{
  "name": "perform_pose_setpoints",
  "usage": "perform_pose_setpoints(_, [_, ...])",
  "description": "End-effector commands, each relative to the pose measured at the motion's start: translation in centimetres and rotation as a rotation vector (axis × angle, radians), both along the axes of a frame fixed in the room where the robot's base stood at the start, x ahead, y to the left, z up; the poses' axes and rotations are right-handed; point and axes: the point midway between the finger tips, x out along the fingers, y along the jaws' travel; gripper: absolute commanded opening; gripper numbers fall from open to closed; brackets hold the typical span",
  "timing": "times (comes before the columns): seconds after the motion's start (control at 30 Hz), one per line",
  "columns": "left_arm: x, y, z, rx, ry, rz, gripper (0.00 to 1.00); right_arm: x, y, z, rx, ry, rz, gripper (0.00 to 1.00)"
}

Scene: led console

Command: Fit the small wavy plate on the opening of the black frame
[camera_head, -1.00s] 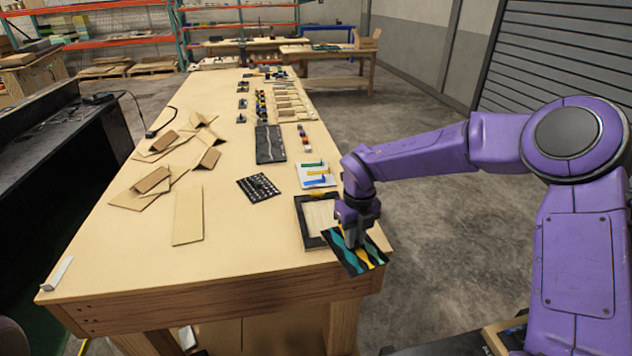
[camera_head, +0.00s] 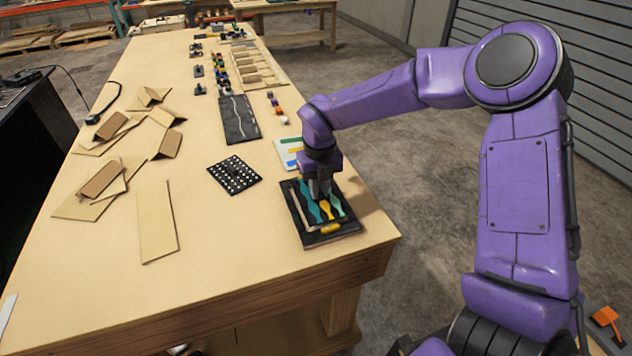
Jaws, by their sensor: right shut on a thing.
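The small wavy plate (camera_head: 333,212) is dark with teal, yellow and green wavy bands. It lies over the black frame (camera_head: 305,236) near the table's right edge and covers most of the frame's opening. A strip of the pale opening shows along the left side of the plate, so the plate sits toward the right. My right gripper (camera_head: 319,194) comes down from above and is shut on the plate at its far part. The gripper hides some of the plate and the frame's far side. I cannot tell whether the plate touches the frame. My left gripper is not in view.
A black dotted panel (camera_head: 234,175) and a dark board with a wavy line (camera_head: 238,118) lie to the left. Cardboard pieces (camera_head: 157,222) cover the left side. The table's front middle (camera_head: 215,285) is clear.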

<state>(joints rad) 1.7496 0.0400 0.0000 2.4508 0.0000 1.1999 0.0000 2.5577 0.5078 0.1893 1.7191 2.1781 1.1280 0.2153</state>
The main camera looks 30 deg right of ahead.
Motion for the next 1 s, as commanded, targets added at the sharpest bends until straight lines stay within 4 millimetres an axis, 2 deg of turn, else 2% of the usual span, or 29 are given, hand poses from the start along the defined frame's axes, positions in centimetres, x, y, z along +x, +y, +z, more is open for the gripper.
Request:
perform_pose_setpoints(0.03, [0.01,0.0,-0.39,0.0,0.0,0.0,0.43,0.16,0.0,-0.51,0.0,0.0,0.0,0.0])
perform_pose_setpoints(1.0, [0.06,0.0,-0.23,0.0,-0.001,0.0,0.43,-0.27,-0.2,-0.45,0.0,0.002,-0.004,0.0])
